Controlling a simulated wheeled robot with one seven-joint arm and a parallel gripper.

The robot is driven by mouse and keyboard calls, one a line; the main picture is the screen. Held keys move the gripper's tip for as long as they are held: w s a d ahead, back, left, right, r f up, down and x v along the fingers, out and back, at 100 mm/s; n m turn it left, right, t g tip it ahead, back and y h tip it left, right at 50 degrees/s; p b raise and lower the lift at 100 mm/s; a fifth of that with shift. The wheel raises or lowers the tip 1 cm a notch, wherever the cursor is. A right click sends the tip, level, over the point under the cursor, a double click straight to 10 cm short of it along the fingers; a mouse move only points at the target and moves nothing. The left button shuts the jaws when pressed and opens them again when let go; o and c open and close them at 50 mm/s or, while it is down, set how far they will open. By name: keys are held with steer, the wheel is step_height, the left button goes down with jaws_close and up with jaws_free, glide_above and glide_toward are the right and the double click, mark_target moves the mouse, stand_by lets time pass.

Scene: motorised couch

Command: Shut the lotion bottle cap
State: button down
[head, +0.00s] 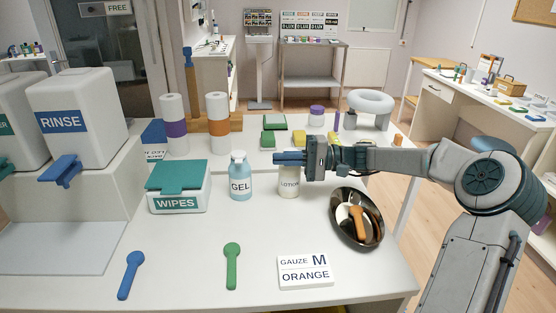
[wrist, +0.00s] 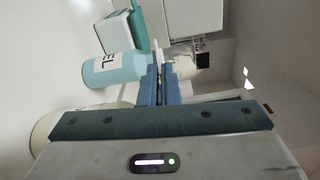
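The lotion bottle (head: 289,184) is a cream bottle labelled LOTION, standing upright on the white table in the head view. Its top and cap are hidden behind my gripper, so I cannot tell how the cap stands. My gripper (head: 276,159) points left, with its blue fingers level across the top of the bottle. In the wrist view the fingers (wrist: 160,72) lie together with nothing visible between them. A cream rounded body, likely the lotion bottle (wrist: 82,116), shows at the lower left, partly behind the gripper body. I cannot tell whether the fingers touch it.
The blue GEL bottle (head: 240,178) stands just left of the lotion bottle. The WIPES box (head: 178,203) is further left. A dark oval dish (head: 372,238) holding an orange-handled tool lies to the right. A label card (head: 305,271) and two spoons lie in front.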

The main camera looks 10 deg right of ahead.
steer(key=c, duration=1.6)
jaws_free()
steer(key=shift+c, duration=0.2)
steer(key=d, duration=1.3)
steer(key=shift+s+d+p, duration=0.3)
steer(key=shift+d, duration=0.05)
steer(key=shift+r, duration=0.1)
